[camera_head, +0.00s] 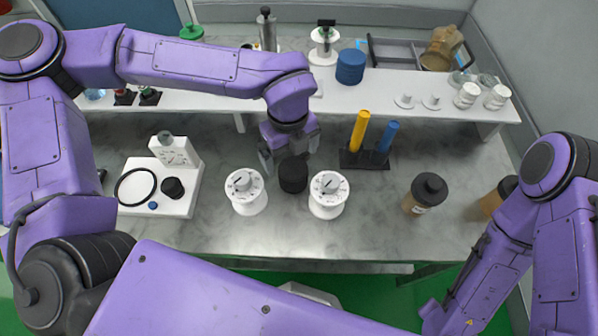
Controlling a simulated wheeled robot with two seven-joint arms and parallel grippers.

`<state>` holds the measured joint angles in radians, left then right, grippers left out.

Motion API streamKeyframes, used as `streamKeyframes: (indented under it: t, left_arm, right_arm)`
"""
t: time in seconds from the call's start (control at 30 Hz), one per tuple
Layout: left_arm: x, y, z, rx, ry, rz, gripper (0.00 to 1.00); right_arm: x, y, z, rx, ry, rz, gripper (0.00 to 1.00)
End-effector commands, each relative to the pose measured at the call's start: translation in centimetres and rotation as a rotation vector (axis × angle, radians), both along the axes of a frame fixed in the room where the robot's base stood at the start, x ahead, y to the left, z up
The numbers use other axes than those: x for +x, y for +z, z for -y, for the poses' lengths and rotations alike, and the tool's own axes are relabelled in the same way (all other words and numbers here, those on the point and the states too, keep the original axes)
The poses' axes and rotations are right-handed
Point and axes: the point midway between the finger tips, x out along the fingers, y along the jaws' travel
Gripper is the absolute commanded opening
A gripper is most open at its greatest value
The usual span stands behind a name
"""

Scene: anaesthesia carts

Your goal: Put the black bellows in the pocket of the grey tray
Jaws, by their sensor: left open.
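The black bellows (293,177), a short dark cylinder, stands upright on the grey worktop between two white dialled canisters. My left gripper (289,160) is open, pointing down right behind and over the bellows, with a finger towards each side. I cannot tell whether the fingers touch it. The grey tray (388,62) lies on the white raised shelf at the back right. A tan, jug-like part sits at its right end, and its pockets are hard to make out. My right arm shows at the right edge, but its gripper is not in view.
White dialled canisters stand close left (246,205) and right (327,208) of the bellows. A black stand (365,160) holds yellow and blue cylinders. A blue cylinder (350,66) stands left of the tray. A brown bottle (424,194) is at right; the front centre worktop is clear.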

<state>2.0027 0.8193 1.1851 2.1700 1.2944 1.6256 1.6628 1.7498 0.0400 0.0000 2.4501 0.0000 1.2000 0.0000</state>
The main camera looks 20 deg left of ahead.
Motion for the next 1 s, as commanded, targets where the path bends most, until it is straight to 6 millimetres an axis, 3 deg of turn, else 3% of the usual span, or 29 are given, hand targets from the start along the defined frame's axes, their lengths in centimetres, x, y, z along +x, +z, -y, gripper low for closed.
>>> streamKeyframes:
  t: [0.43,0.7,0.87,1.0]
  left_arm:
    - [0.2,-6.5,0.4,0.0,-0.005,-0.004,1.0]
    - [0.3,-7.2,0.5,0.0,-0.007,0.001,1.0]
    - [0.4,-7.2,0.5,0.0,-0.007,0.001,0.48]
    - [0.4,-7.1,0.5,0.0,-0.007,0.001,0.4]
  right_arm:
    - [0.0,2.4,0.0,0.0,0.0,0.0,0.43]
    - [0.0,2.2,0.0,0.0,0.0,0.0,0.43]
    - [0.0,2.2,0.0,0.0,0.0,0.0,0.43]
    - [0.0,2.3,0.0,0.0,0.0,0.0,0.43]
